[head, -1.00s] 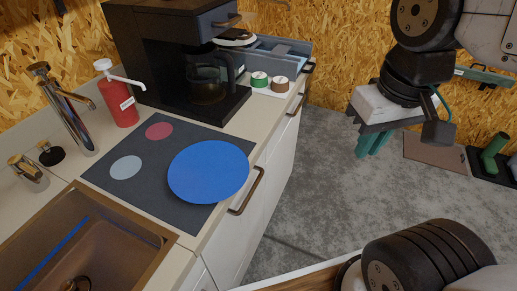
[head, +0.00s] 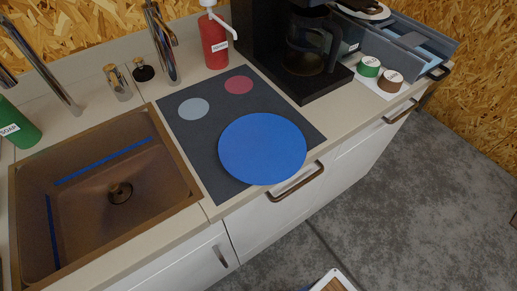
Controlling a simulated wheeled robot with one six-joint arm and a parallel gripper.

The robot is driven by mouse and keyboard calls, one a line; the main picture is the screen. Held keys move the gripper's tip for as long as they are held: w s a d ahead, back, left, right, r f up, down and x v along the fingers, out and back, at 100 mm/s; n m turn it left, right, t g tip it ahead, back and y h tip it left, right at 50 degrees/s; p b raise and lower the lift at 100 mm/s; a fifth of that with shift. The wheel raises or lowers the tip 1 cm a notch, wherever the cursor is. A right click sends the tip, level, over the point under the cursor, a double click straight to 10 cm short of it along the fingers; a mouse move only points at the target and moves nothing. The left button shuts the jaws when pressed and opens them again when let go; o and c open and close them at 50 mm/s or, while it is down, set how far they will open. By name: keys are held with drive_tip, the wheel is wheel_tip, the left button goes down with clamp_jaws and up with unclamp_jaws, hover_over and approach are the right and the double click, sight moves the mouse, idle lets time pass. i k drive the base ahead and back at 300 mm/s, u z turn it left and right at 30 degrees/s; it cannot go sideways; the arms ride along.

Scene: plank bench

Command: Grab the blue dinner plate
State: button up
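The blue dinner plate (head: 262,148) is a flat blue disc in the head view. It lies on the dark mat (head: 215,182) on the counter, near the counter's front edge and just above a drawer handle. Nothing covers the plate. My gripper is outside the head view now, so its state and its place relative to the plate are hidden.
A brown sink (head: 90,215) lies left of the mat. A black coffee machine (head: 315,90), a red bottle (head: 213,42) and green (head: 368,66) and brown (head: 390,80) round items stand behind or right. The handle (head: 297,183) sticks out in front. Grey floor is open at right.

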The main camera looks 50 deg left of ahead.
sight(261, 150)
drive_tip(key=z, duration=0.05)
drive_tip(key=k, duration=1.1)
drive_tip(key=u, duration=2.15)
